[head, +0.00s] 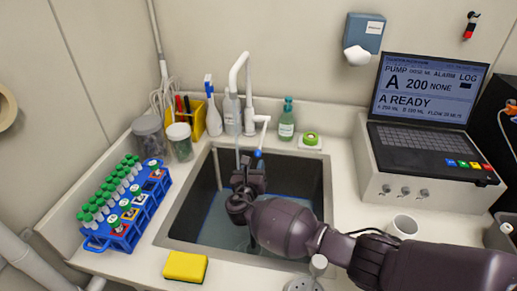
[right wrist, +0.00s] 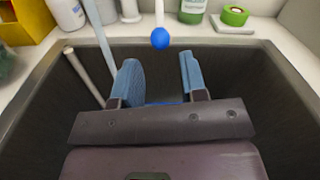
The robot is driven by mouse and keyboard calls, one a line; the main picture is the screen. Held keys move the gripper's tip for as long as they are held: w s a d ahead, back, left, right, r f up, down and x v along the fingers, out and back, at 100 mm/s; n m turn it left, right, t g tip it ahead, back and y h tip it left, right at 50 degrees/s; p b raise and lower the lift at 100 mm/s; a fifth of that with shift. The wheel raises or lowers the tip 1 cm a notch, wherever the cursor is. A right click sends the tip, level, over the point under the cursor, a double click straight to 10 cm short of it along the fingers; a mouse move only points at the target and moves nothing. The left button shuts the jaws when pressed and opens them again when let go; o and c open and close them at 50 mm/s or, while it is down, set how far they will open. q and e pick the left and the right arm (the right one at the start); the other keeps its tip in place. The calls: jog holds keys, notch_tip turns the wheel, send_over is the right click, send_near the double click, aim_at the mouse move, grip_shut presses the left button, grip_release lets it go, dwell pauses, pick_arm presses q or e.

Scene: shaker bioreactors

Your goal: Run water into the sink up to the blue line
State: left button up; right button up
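The dark sink (head: 180,212) is set in the counter, with bluish water (head: 222,232) low in its basin. A thin blue line (head: 211,203) shows faintly along the left inner wall; my arm hides much of the basin. The white tap (head: 240,66) has a pale stream (head: 237,150) falling from its spout; the stream also shows in the right wrist view (right wrist: 100,38). The tap's white lever ends in a blue knob (right wrist: 160,39). My right gripper (right wrist: 160,72) is open and empty over the sink, with the knob just beyond its fingertips, apart from them. My left gripper is out of view.
A blue tube rack (head: 128,215) stands left of the sink, a yellow sponge (head: 185,267) in front. Bottles, jars and a yellow pen holder line the back. A laptop (head: 425,95) and a white mug (head: 402,227) are at right. A pale rod (right wrist: 84,76) leans inside the sink.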

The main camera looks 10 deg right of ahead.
aim_at(257, 155)
jog(key=b+x, duration=0.1)
jog(key=x, duration=0.7)
jog(key=shift+w, duration=0.25)
grip_shut()
